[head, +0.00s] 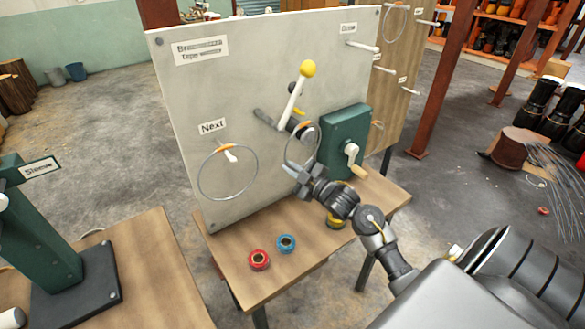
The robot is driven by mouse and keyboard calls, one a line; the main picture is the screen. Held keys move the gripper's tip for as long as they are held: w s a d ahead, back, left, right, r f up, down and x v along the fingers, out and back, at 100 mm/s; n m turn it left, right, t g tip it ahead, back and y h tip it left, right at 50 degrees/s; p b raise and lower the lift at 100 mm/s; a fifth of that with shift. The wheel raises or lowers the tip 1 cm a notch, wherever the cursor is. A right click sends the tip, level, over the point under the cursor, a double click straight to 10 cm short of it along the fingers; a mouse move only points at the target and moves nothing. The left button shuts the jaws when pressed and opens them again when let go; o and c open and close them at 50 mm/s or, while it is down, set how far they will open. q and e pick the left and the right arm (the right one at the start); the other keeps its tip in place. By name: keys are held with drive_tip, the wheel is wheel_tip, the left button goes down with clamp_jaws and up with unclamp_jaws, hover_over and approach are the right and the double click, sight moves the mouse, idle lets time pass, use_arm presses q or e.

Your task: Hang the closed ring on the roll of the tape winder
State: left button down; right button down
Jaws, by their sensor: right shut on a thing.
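A thin metal ring (287,146) with an orange band at its top stands at the tape winder. My right gripper (302,180) is shut on its lower part. The ring's upper part is at the winder's dark roll (305,133); I cannot tell whether it hangs on the roll or is just in front. The winder has a white lever with a yellow knob (308,68) and a green housing (345,135) with a crank. A second ring with an orange band (202,185) hangs on the peg under the "Next" label. My left gripper is not in view.
Red (259,260), blue (286,243) and yellow (337,222) tape rolls lie on the wooden table (250,290). The grey board (250,80) rises behind them, with an empty-looking peg (362,46) at upper right. A green "Sleeve" device (40,240) stands at left.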

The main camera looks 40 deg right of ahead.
drive_tip(key=c, duration=1.5)
unclamp_jaws()
drive_tip(key=s+d+b, duration=0.1)
drive_tip(key=s+b, duration=0.1)
drive_tip(key=s, duration=0.8)
drive_tip(key=shift+s+d+b, duration=0.2)
drive_tip(key=shift+s+b, duration=0.15)
drive_tip(key=shift+s, duration=0.05)
